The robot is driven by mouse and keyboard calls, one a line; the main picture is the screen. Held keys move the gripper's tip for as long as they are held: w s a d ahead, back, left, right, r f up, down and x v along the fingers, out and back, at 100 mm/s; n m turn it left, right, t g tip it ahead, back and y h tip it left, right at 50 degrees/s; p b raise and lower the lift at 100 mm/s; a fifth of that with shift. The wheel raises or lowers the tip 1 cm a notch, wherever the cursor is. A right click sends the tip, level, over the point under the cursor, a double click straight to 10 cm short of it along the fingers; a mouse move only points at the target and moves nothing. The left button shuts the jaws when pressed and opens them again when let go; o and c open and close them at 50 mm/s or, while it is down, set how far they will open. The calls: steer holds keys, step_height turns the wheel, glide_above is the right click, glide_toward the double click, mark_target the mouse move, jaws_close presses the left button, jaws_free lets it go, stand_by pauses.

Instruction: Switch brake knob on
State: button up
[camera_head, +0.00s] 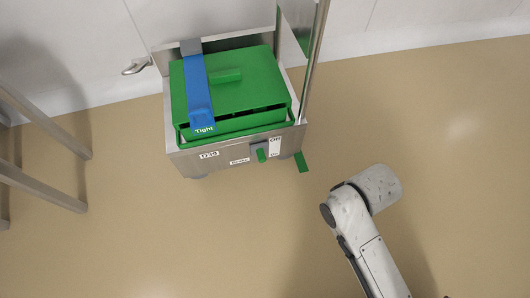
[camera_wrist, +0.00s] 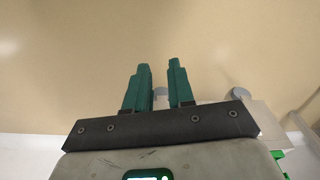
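The brake knob (camera_head: 261,155) is a small green handle on the front face of the steel tray sealer (camera_head: 190,161), low and right of centre. A white label reading "Brake" (camera_head: 239,161) is left of it, and a white on/off label (camera_head: 275,146) is right of it. The knob looks roughly upright; I cannot tell its setting. In the head view my arm is to the right of the sealer, apart from it, and the fingers are not visible.
A green lid (camera_head: 250,92) with a blue strap (camera_head: 196,82) marked "Tight" covers the sealer. A steel post (camera_head: 314,60) rises at its right. A metal frame (camera_head: 40,118) stands at far left, a white wall behind. The floor (camera_head: 210,230) in front is clear.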

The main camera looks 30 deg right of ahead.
steer(key=w+a+r+p, duration=0.1)
steer(key=w+r+p, duration=0.1)
steer(key=w+p, duration=0.2)
steer(key=w+a+r+m+t+p, duration=0.1)
steer(key=w+r+p, duration=0.2)
steer(key=w, duration=0.6)
steer(key=w+a+r+m+t+y+p, duration=0.1)
steer(key=w+r+p, duration=0.2)
steer(key=w+p, duration=0.4)
steer(key=shift+w+a+r, duration=0.1)
steer(key=shift+a, duration=0.1)
jaws_close()
steer(key=shift+w+a+r+t, duration=0.1)
steer(key=shift+w+t, duration=0.2)
steer(key=shift+w, duration=0.35)
